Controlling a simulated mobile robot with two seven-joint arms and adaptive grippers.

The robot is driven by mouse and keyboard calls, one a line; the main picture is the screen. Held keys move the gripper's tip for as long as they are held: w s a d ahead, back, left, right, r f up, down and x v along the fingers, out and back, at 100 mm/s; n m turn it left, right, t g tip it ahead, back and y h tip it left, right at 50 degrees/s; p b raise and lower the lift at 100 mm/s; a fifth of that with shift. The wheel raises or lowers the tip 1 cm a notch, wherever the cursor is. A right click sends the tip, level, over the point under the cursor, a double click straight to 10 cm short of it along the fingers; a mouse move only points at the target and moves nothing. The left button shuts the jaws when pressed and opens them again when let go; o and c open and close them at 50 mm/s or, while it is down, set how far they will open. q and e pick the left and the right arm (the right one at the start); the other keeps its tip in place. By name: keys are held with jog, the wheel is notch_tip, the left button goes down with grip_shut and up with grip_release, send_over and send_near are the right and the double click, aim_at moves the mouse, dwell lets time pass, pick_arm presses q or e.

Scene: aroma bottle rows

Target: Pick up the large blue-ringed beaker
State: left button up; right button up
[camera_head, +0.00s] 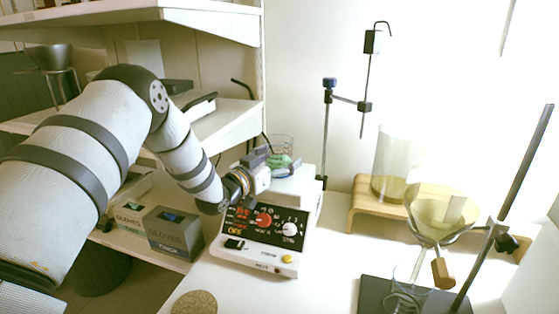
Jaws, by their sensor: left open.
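My left gripper (284,161) reaches in from the left, over the top of the white stirrer machine, and is open. A clear glass beaker (282,143) stands at the back of that machine, directly behind the gripper. Its lower part is hidden by the gripper, and I cannot make out a blue ring on it. Greenish parts show at the fingers. A larger clear glass vessel (396,160) with yellowish contents stands on a wooden riser to the right, apart from the gripper. No blue ring shows on it either. My right gripper is not in view.
The stirrer's control panel (262,237) faces front. A wooden riser (362,205) stands at right. A funnel (440,213) hangs on a stand above a small glass (404,292). Glove boxes (172,232) sit on the shelf at left. The bench front centre is clear except a cork mat (195,303).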

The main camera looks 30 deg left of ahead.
pick_arm(q)
jog(key=shift+r, duration=0.1)
jog(key=c, duration=1.4)
